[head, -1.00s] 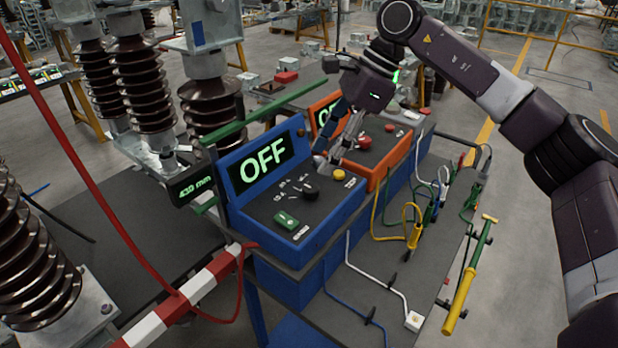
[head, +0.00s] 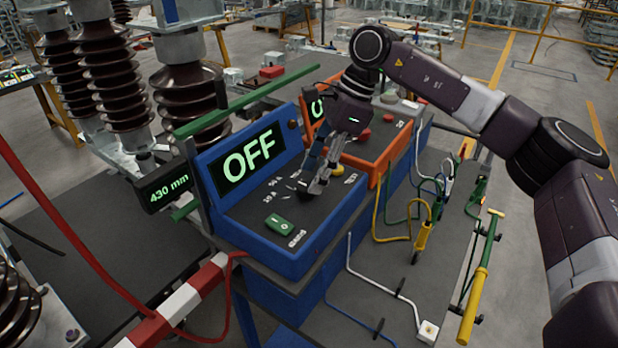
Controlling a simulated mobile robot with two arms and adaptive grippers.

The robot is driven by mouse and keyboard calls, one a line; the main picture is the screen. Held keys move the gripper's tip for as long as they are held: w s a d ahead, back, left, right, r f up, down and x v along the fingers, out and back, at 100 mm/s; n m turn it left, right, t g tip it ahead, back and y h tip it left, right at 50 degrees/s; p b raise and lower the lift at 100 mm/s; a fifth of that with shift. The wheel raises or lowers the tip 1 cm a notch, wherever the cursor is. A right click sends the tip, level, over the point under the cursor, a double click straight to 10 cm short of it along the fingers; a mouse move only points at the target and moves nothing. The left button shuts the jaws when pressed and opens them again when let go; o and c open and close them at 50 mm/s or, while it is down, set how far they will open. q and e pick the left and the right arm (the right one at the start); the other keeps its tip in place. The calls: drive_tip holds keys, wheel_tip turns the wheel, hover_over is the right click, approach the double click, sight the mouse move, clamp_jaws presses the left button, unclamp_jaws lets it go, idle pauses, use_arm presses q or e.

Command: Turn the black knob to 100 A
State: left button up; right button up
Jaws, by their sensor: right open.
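The blue instrument box (head: 283,262) has a display (head: 249,163) reading "OFF" and a dark sloping panel with white current markings. The black knob (head: 303,189) is on this panel, mostly hidden behind the fingertips, so its pointing direction cannot be read. My right gripper (head: 314,186) is open and points down at the knob, its fingers at or just above it; contact cannot be told. My left gripper is out of view.
A green switch (head: 279,221) and a yellow button (head: 337,169) sit on the same panel near the knob. An orange box (head: 374,159) stands behind. Cables and a yellow-green rod (head: 474,290) lie to the right. A small display (head: 168,189) reads "430 mm".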

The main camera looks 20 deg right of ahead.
sight(307, 185)
drive_tip(key=shift+w+x, duration=0.2)
drive_tip(key=shift+x, duration=1.35)
drive_tip(key=shift+s, duration=0.1)
drive_tip(key=shift+c, duration=0.7)
drive_tip(key=c, duration=1)
